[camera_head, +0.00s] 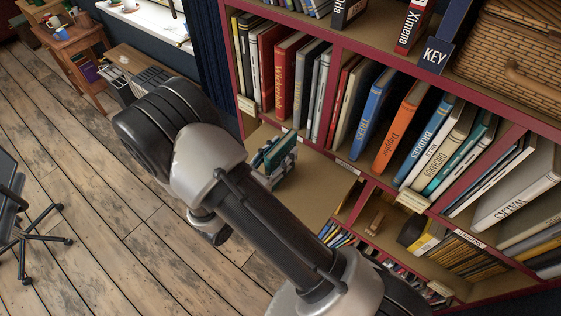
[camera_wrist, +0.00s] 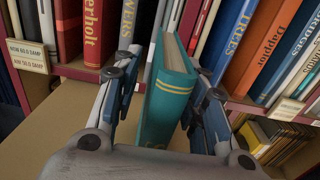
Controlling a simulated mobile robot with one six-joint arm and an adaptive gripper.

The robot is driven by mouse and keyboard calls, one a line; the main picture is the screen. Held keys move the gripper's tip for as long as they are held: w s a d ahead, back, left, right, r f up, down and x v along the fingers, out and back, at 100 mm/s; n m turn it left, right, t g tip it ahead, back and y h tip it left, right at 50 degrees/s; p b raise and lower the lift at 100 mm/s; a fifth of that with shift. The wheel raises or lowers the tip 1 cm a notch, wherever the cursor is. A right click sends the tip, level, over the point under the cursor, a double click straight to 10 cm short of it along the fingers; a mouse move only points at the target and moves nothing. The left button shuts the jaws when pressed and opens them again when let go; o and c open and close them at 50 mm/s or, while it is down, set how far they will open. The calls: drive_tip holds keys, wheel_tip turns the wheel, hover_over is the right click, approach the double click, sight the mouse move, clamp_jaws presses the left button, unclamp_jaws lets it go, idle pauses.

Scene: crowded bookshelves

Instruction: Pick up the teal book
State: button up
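The teal book (camera_wrist: 168,98) stands upright in front of the shelved books, with gold bands across its spine, which faces my wrist camera. In the head view, the teal book (camera_head: 283,157) shows at the end of my arm, partly hidden by it. My gripper (camera_wrist: 165,100) has one finger on each side of the book. A gap shows between the left finger and the cover; the right finger is close to or against the other cover. The gripper looks open around the book. Whether the book's bottom touches the ledge is hidden.
A row of upright books stands behind, including a blue one (camera_head: 372,108) and an orange one (camera_head: 400,125). Another teal-spined book (camera_head: 462,152) is among them. The ledge (camera_head: 318,180) around the gripper is mostly bare. Wooden floor lies open at left.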

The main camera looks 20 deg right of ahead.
clamp_jaws()
idle(0.6)
